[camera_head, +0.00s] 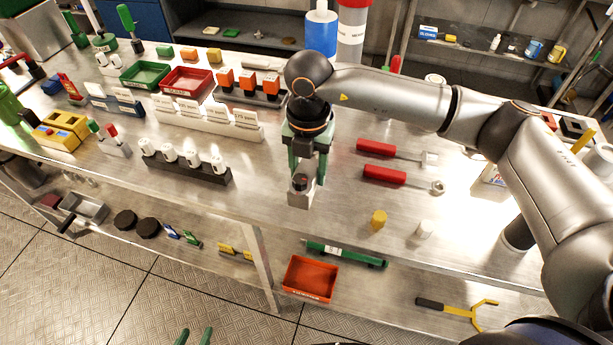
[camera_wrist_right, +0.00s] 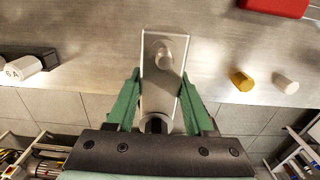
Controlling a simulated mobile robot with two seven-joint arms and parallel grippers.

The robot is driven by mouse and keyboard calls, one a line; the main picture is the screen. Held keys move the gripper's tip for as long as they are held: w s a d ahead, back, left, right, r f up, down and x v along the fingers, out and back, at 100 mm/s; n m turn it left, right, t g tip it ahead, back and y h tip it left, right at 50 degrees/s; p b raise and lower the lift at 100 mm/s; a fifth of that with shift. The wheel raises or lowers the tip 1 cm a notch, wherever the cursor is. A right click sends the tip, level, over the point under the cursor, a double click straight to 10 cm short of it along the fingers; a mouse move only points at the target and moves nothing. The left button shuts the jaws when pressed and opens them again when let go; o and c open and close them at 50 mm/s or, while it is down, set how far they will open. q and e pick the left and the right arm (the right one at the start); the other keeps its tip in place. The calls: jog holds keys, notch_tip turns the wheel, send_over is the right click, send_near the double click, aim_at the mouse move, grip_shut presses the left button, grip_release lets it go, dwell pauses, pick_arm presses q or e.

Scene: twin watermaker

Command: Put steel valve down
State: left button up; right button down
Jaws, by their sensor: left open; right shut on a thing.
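The steel valve (camera_head: 300,199) is a silver block with a round knob. My right gripper (camera_head: 306,178) points down at the bench's front part and is shut on it. In the right wrist view the valve (camera_wrist_right: 161,95) sits between the two green fingers of this gripper (camera_wrist_right: 160,82), knob facing up. I cannot tell whether the valve touches the bench top. My left gripper (camera_head: 194,337) shows only as two green fingertips at the bottom edge of the head view, apart and empty, away from the bench top.
The steel bench (camera_head: 335,215) is bare around the valve. A black rack (camera_head: 190,172) with white pieces stands left. Red-handled tools (camera_head: 385,175), a yellow cap (camera_head: 378,219) and a white cap (camera_head: 424,228) lie right. An orange tray (camera_head: 310,279) is on the lower shelf.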

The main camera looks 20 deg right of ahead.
jog(key=shift+w+d+f, duration=0.1)
jog(key=shift+w+f, duration=0.8)
jog(key=shift+f, duration=0.05)
jog(key=shift+f+p, duration=0.4)
jog(key=shift+f, duration=1.1)
jog(key=shift+f, duration=0.15)
jog(key=shift+c, duration=1.4)
grip_release()
jog(key=shift+f, duration=0.1)
notch_tip(320, 180, up, 12)
jog(key=shift+r+b, duration=0.2)
jog(key=shift+b, duration=0.4)
